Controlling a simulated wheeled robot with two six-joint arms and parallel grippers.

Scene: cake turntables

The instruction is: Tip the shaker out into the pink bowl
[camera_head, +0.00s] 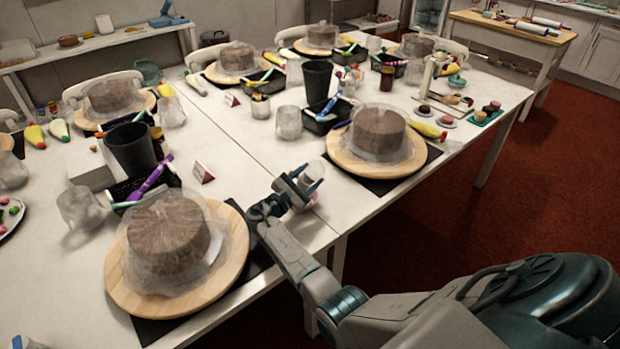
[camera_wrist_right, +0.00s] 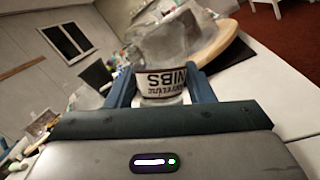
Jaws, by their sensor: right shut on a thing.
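My right gripper (camera_head: 306,187) is shut on the shaker (camera_head: 314,170), a small clear jar, above the table's front edge between two cake boards. I cannot tell whether anything is falling from the shaker. A bit of blue at the bottom left corner may be my left gripper (camera_head: 18,342).
Wrapped cakes on round wooden boards stand to the left (camera_head: 120,268) and beyond to the right (camera_head: 345,160). A folded card (camera_head: 203,173), dark cups (camera_head: 131,150) and clear jars (camera_head: 288,122) are behind. The white table (camera_head: 250,165) has a bare strip behind the gripper.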

